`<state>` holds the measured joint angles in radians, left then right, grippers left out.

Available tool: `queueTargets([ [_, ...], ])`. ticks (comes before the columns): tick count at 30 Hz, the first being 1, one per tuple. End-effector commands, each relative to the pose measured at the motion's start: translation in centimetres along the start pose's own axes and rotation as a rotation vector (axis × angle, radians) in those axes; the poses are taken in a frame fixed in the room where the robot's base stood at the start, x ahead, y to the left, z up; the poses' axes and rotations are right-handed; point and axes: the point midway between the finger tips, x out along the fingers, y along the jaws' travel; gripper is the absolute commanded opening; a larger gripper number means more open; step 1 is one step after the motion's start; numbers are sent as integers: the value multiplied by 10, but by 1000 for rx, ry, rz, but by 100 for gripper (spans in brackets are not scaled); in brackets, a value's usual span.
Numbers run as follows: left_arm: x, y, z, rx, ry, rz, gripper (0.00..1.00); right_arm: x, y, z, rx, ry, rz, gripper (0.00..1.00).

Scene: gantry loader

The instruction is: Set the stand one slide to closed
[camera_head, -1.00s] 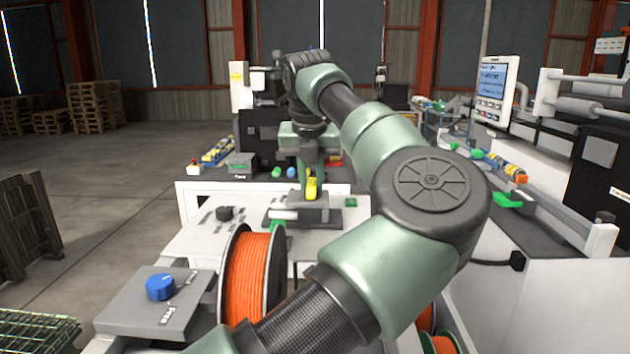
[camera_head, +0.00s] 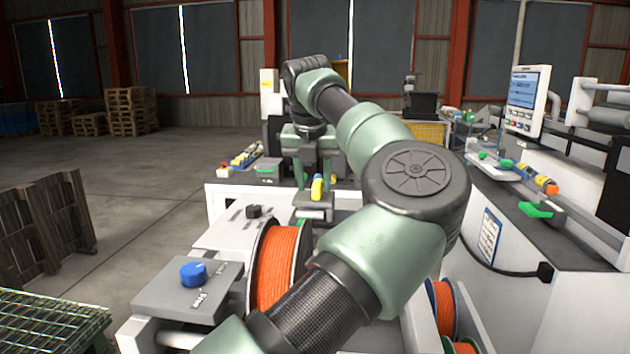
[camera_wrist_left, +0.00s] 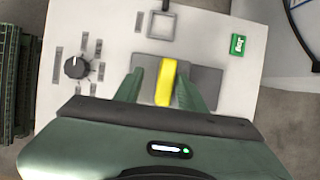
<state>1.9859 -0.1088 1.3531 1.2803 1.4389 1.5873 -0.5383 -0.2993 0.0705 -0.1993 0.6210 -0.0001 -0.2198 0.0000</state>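The slide's yellow handle (camera_head: 317,187) stands up from a grey block on the pale panel of the stand. In the left wrist view the yellow handle (camera_wrist_left: 166,82) lies between my left fingers, with the grey slide block (camera_wrist_left: 206,82) behind it. My left gripper (camera_wrist_left: 160,88) is open around the handle. The right finger is close to the handle and a gap shows at the left finger. Contact cannot be told. In the head view my left gripper (camera_head: 314,172) points down at the handle. My right gripper is not in view.
A black rotary knob (camera_wrist_left: 76,67) and a green label (camera_wrist_left: 238,45) are on the same panel. An orange spool (camera_head: 277,268) and a blue knob (camera_head: 193,273) are nearer me. A machine with a screen (camera_head: 527,98) stands right; open floor lies left.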

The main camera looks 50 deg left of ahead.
Motion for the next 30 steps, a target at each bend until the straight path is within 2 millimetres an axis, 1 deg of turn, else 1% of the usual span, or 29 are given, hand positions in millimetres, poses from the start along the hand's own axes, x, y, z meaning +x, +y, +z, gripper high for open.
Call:
queueTargets([
  [2, -1, -1, 0, 1, 0, -1, 40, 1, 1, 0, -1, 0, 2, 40],
  [5, -9, 0, 0, 2, -2, -1, 40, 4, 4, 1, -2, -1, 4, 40],
  [12, -50, 2, 0, 0, -2, -1, 40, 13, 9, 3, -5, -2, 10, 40],
  [15, -64, 2, 0, -1, -1, -2, 40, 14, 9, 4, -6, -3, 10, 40],
  [18, -73, 3, 1, -2, -2, -1, 40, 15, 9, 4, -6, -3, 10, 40],
  [22, -78, 3, 0, -2, 1, 0, 40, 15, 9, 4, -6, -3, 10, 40],
  [30, -78, 3, 0, -2, 1, 0, 40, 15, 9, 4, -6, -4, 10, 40],
])
